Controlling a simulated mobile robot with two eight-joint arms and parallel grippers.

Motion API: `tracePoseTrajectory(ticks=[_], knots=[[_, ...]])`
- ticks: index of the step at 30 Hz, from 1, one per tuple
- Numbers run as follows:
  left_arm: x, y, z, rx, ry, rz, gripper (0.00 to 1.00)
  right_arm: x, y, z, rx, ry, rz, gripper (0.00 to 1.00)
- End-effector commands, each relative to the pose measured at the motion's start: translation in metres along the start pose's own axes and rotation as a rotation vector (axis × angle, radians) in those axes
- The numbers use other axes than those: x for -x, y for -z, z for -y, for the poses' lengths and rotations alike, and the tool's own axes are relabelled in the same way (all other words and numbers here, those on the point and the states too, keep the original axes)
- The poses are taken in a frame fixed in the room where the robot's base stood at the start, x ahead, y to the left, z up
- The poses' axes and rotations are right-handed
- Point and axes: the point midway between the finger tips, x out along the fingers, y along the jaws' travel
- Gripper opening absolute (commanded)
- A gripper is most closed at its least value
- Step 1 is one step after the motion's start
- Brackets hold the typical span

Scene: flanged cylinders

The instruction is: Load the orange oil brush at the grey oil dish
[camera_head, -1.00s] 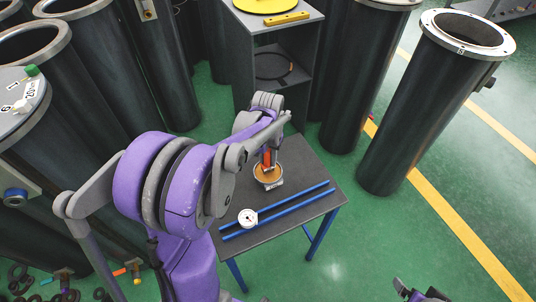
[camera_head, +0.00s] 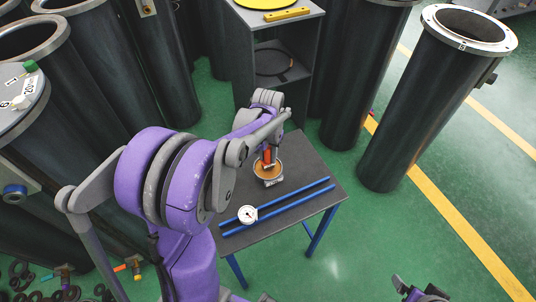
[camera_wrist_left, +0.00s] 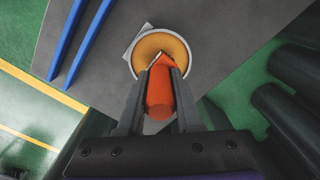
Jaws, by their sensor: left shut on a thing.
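The orange oil brush (camera_head: 267,155) is held by my left gripper (camera_head: 266,150), above the grey oil dish (camera_head: 280,172). In the left wrist view the brush (camera_wrist_left: 159,92) sits between the two fingers of my left gripper (camera_wrist_left: 158,95), and its tip overlaps the dish (camera_wrist_left: 186,42). The dish has a light rim and amber oil inside. The brush tip appears at or over the oil; whether it touches cannot be told. My right gripper (camera_head: 420,292) shows only partly at the bottom edge of the head view, too little to tell its state.
The dish stands on a small dark table (camera_head: 312,165) with blue legs. Two blue rods (camera_head: 300,198) and a round white gauge (camera_head: 247,214) lie on it. A grey shelf unit (camera_head: 275,25) stands behind. Tall dark flanged cylinders (camera_head: 425,110) stand around; green floor is free at right.

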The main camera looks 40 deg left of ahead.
Motion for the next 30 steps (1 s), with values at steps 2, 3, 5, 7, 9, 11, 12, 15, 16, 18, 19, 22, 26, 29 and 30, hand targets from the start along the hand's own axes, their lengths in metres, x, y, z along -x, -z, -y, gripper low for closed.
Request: tracePoseTrajectory(ticks=[2, 3, 5, 7, 9, 11, 12, 15, 16, 18, 19, 22, 26, 29, 30], knots=[[-0.0017, -0.0002, 0.0000, 0.000, 0.000, 0.000, 0.00, -0.0010, -0.0014, 0.0000, 0.000, 0.000, 0.001, 0.95], [-0.0022, -0.0002, 0.0000, 0.000, 0.000, 0.000, 0.00, -0.0013, -0.0018, 0.0000, 0.000, 0.000, 0.002, 0.95], [-0.0029, -0.0002, 0.0000, 0.000, 0.000, 0.000, 0.00, -0.0018, -0.0023, 0.0000, 0.000, 0.000, 0.002, 0.95], [-0.0038, -0.0002, -0.0001, 0.000, 0.000, 0.000, 0.00, -0.0023, -0.0030, 0.0000, 0.000, 0.000, 0.003, 0.95], [-0.0046, -0.0001, -0.0001, 0.000, 0.000, 0.000, 0.00, -0.0028, -0.0036, 0.0000, 0.000, 0.000, 0.003, 0.95], [-0.0053, -0.0001, -0.0001, 0.000, 0.000, 0.000, 0.00, -0.0032, -0.0042, 0.0000, 0.000, 0.000, 0.004, 0.95], [-0.0058, -0.0002, -0.0001, 0.000, 0.000, 0.000, 0.00, -0.0035, -0.0045, 0.0000, 0.000, 0.000, 0.004, 0.95], [-0.0070, -0.0001, -0.0001, 0.000, 0.000, 0.000, 0.00, -0.0043, -0.0055, 0.0000, 0.000, 0.000, 0.005, 0.95], [-0.0074, -0.0002, -0.0001, 0.000, 0.000, 0.000, 0.00, -0.0045, -0.0057, 0.0000, 0.000, 0.000, 0.005, 0.95], [-0.0082, -0.0002, -0.0001, 0.000, 0.000, 0.000, 0.00, -0.0050, -0.0064, 0.0000, 0.000, 0.000, 0.006, 0.95], [-0.0080, -0.0001, -0.0001, 0.000, 0.000, 0.000, 0.00, -0.0048, -0.0062, 0.0000, 0.000, 0.000, 0.006, 0.95], [-0.0077, 0.0000, -0.0001, 0.000, 0.000, 0.000, 0.00, -0.0046, -0.0059, 0.0000, 0.000, 0.000, 0.006, 0.95], [-0.0076, -0.0001, -0.0001, 0.000, 0.000, 0.000, 0.00, -0.0046, -0.0059, 0.0000, 0.000, 0.000, 0.006, 0.95], [-0.0078, -0.0001, 0.0000, 0.000, 0.000, 0.000, 0.00, -0.0048, -0.0061, 0.0000, 0.000, 0.000, 0.006, 0.95], [-0.0079, -0.0001, 0.0000, 0.000, 0.000, 0.000, 0.00, -0.0050, -0.0063, 0.0000, 0.000, 0.000, 0.006, 0.95]])
